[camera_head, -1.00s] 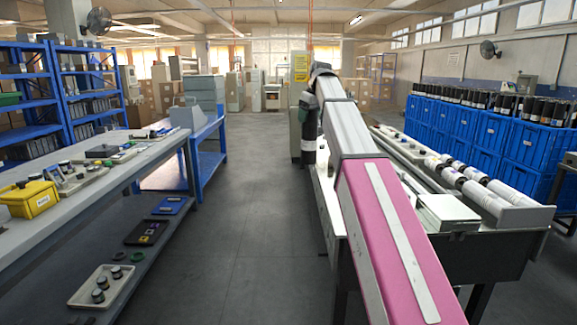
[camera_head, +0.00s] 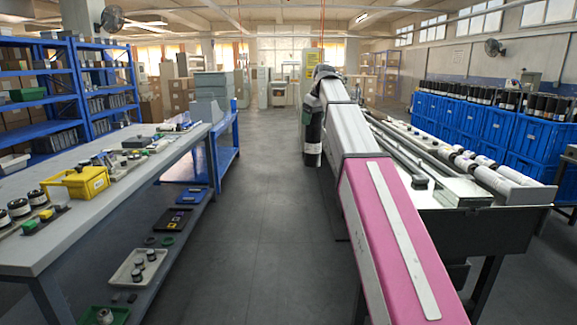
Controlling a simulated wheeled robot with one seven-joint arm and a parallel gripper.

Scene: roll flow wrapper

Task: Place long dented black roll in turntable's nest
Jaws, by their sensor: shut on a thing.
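A long black roll (camera_head: 313,132) with a pale band at its lower end hangs upright at the far end of my arm, over the aisle to the left of the machine table. My gripper (camera_head: 313,97) is at the top of this roll and is shut on it. The fingers are small and partly hidden by my arm, and I cannot make out a dent at this size. I cannot identify the turntable or its nest in this view.
A machine table (camera_head: 489,219) with rails and several white rolls (camera_head: 496,174) stands at right. Blue crates (camera_head: 497,125) of black rolls are behind it. A workbench (camera_head: 75,223) with a yellow bin (camera_head: 77,182) is at left. The grey aisle floor (camera_head: 252,220) is clear.

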